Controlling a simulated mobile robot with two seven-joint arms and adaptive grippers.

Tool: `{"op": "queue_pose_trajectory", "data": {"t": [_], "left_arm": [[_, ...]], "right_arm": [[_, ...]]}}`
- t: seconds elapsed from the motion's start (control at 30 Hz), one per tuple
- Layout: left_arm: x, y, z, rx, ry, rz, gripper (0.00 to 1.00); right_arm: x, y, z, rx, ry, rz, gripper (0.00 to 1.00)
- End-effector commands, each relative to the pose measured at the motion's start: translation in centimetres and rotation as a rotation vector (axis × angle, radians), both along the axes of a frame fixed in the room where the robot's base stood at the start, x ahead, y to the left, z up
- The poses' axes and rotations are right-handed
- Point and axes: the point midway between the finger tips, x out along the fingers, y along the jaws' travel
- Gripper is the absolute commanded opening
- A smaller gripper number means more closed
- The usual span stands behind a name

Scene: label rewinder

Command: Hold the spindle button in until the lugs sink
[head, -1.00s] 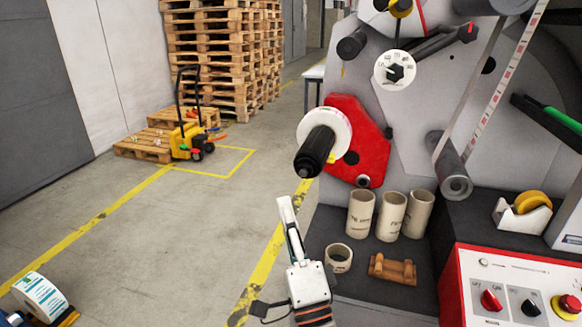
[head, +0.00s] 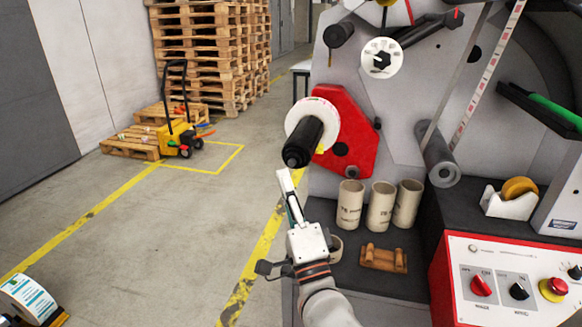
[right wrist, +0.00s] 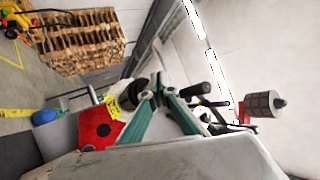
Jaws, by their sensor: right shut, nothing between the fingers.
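The black spindle (head: 305,142) sticks out from the red plate (head: 350,135) towards me, with a white ring or roll (head: 325,112) around its inner end. Its button end (head: 291,161) faces me at the lower left; I cannot make out the lugs. My right gripper (head: 284,176) is shut and empty. Its tips are just below the button end in the head view; I cannot tell whether they touch it. In the right wrist view the shut fingers (right wrist: 158,92) show close to a dark round part, with the red plate (right wrist: 97,128) beyond. My left gripper is not in view.
Several cardboard cores (head: 381,206) and a wooden holder (head: 384,258) stand on the dark shelf below the spindle. The control panel (head: 510,280) with knobs is at the lower right. A label roll (head: 28,296) sits at the lower left.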

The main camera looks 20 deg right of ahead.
Motion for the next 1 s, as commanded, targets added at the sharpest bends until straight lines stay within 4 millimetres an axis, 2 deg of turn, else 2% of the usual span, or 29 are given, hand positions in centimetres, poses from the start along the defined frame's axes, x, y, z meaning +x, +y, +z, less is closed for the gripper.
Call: {"op": "queue_pose_trajectory", "data": {"t": [0.1, 0.3, 1.0], "left_arm": [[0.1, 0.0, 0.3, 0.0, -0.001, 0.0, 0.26], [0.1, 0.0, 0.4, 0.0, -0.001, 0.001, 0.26], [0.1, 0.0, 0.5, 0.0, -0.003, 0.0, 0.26]], "right_arm": [[1.0, -0.6, 0.1, -0.003, -0.001, 0.001, 0.0], [1.8, -1.2, 0.1, -0.001, 0.0, 0.001, 0.0], [1.9, -1.3, 0.1, -0.001, 0.0, 0.001, 0.0]]}}
